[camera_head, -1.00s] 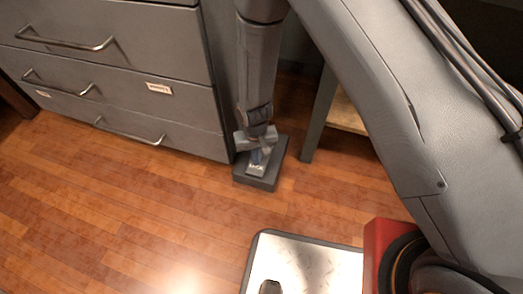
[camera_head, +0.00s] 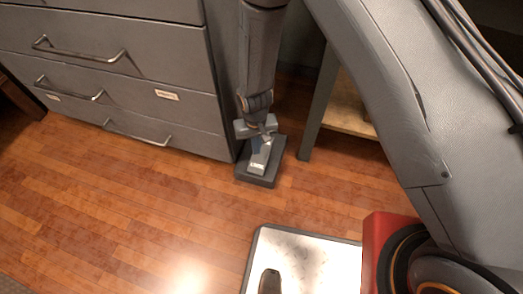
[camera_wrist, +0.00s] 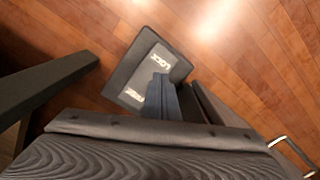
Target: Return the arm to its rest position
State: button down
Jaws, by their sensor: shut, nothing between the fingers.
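My arm comes down from the top of the head view. My gripper (camera_head: 261,146) points down at its end, beside the grey cabinet. Its bluish fingers are together and hold nothing; they also show in the wrist view (camera_wrist: 164,97). In the wrist view the block (camera_wrist: 126,75) shows against the wooden floor. I cannot tell whether the fingers touch it.
A grey drawer cabinet (camera_head: 110,84) with metal handles stands close on the left. A grey leg (camera_head: 318,110) and a wooden shelf (camera_head: 350,117) stand close on the right. The wooden floor (camera_head: 130,210) in front is clear.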

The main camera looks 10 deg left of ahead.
dwell(0.3)
notch_tip(320, 180, up, 21)
jog(key=s+d, duration=0.2)
jog(key=s, duration=0.1)
jog(key=s+d+r+n+y, duration=0.1)
jog(key=s+d+r, duration=0.45)
jog(key=r, duration=0.25)
jog(key=s+d+r+n, duration=0.1)
jog(key=s+d+r, duration=0.3)
jog(key=s+r, duration=0.4)
jog(key=d+r+m+p, duration=0.3)
jog(key=d+r+p, duration=0.7)
jog(key=r+p, duration=0.3)
jog(key=d+r+m+h+p, duration=0.1)
jog(key=d+r+m+p, duration=0.3)
jog(key=d+r+p, duration=0.6)
notch_tip(320, 180, up, 4)
jog(key=p, duration=0.8)
jog(key=shift+w+d, duration=0.25)
jog(key=shift+d, duration=0.15)
jog(key=shift+r, duration=0.1)
